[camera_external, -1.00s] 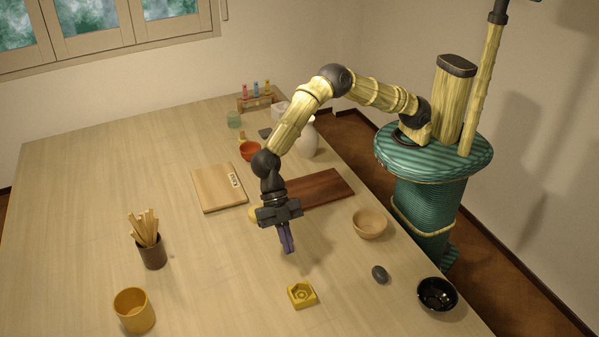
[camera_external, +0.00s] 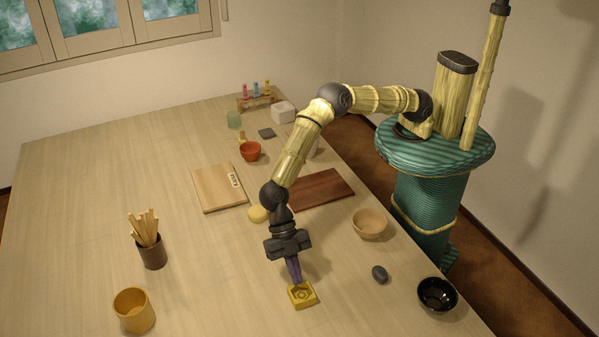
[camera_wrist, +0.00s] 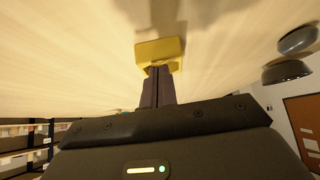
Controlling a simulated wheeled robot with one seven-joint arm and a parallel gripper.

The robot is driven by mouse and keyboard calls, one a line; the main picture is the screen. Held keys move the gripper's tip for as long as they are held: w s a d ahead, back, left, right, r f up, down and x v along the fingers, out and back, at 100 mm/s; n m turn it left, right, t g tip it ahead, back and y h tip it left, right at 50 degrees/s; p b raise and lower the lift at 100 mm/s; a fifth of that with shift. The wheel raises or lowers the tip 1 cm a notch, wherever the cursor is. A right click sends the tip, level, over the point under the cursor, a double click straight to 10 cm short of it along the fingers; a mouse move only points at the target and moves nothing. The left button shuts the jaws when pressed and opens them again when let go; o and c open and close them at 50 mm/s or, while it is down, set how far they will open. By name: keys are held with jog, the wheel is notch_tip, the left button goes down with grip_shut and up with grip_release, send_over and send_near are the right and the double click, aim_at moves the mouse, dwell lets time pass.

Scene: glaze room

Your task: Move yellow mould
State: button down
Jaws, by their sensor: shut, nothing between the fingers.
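The yellow mould (camera_external: 303,296) is a small block with a hexagonal hollow, lying on the table near its front edge. It also shows in the wrist view (camera_wrist: 160,48), just past my fingertips. My gripper (camera_external: 296,282) points down with its purple fingers together and empty. The fingertips are at the mould's far edge in the outside view and overlap it in the picture. I cannot tell whether they touch it. In the wrist view the closed fingers (camera_wrist: 158,75) cover part of the mould's near side.
A grey stone (camera_external: 380,274), a black bowl (camera_external: 437,294) and a tan bowl (camera_external: 369,224) stand to the right. A yellow cup (camera_external: 134,310) and a brown pot of sticks (camera_external: 152,254) stand to the left. The table between the cup and mould is clear.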

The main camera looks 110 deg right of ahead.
jog(key=shift+x, duration=0.9)
jog(key=shift+d, duration=0.1)
jog(key=shift+d+f, duration=0.1)
jog(key=shift+d, duration=0.2)
jog(key=d+b, duration=0.9)
jog(key=d, duration=1)
jog(key=shift+d, duration=0.35)
jog(key=shift+r, duration=0.25)
jog(key=shift+d+r, duration=0.25)
jog(key=shift+r, duration=0.05)
jog(key=p+v, duration=0.4)
jog(key=v, duration=0.5)
